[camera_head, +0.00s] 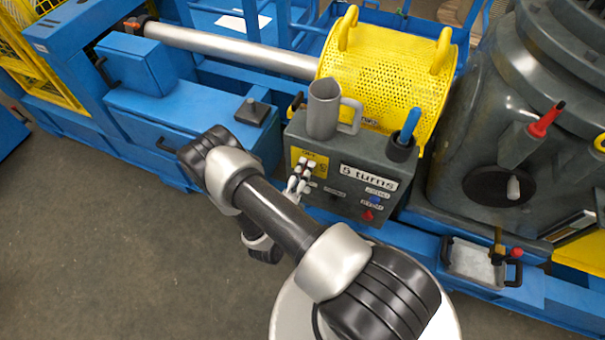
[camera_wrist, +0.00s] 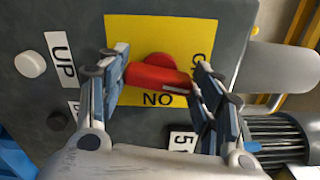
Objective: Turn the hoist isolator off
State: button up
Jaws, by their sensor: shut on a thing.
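The hoist isolator is a red handle (camera_wrist: 152,77) on a yellow plate (camera_wrist: 130,30) in the wrist view. The handle lies nearly crosswise in that picture, tilted slightly down to the right. ON is printed below it, and lettering at its right is partly hidden by a finger. My gripper (camera_wrist: 160,84) is shut on the handle, one finger at each end. In the head view my gripper (camera_head: 298,184) is at the front of the grey control box (camera_head: 328,205), over the yellow plate (camera_head: 318,158); the handle is hardly visible there.
A grey mug (camera_head: 322,108) and a dark cup with a blue-handled tool (camera_head: 402,148) stand on the box. A white button (camera_wrist: 30,64) and a dark button (camera_wrist: 57,121) lie left of the plate. Blue (camera_head: 375,201) and red (camera_head: 367,215) buttons are lower right.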

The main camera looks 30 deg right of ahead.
jog(key=shift+f+n, duration=0.1)
jog(key=shift+n, duration=1)
jog(key=o, duration=1.1)
jog(key=shift+c, duration=0.2)
jog(key=v, duration=1.2)
